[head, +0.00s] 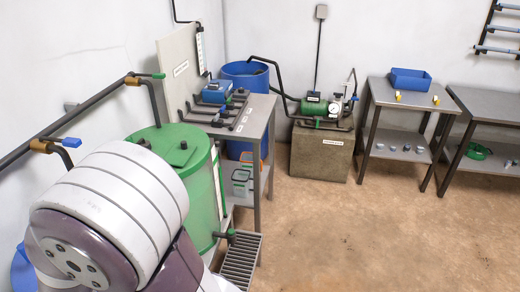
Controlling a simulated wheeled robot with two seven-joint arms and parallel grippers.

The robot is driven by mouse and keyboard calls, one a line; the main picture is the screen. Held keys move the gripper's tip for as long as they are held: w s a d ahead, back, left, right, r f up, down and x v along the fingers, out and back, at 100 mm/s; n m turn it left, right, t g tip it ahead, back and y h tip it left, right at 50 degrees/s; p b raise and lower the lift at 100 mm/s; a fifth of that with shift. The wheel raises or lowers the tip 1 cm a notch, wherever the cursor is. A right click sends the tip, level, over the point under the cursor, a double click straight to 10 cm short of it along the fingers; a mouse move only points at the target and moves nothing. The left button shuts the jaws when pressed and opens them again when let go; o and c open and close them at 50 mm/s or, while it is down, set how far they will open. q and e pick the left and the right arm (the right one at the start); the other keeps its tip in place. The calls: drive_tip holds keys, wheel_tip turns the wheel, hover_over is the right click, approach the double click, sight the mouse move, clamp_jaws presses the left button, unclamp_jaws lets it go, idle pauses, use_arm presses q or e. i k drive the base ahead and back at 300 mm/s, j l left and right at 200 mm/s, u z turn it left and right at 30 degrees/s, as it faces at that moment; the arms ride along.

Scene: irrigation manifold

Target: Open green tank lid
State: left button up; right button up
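The green tank (204,200) stands at the left, partly hidden by a large white and purple link of my own arm. Its darker green lid (165,140) lies flat on top and looks closed. A small dark knob (184,145) sticks up from the lid. The tank's lower left side is hidden behind my arm. Neither of my grippers shows in the head view.
A pipe with a blue-handled valve (66,142) runs along the left wall above the tank. A grey bench (258,112) with manifold parts stands behind it. A floor grate (240,262) lies at its foot. The brown floor to the right is clear.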

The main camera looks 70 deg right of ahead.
sight(180, 154)
drive_tip(key=j+z, duration=0.2)
drive_tip(key=z, duration=1.85)
drive_tip(key=i+l, duration=0.2)
drive_tip(key=l, duration=0.2)
drive_tip(key=i+l, duration=0.15)
drive_tip(key=l, duration=0.2)
drive_tip(key=u, duration=0.05)
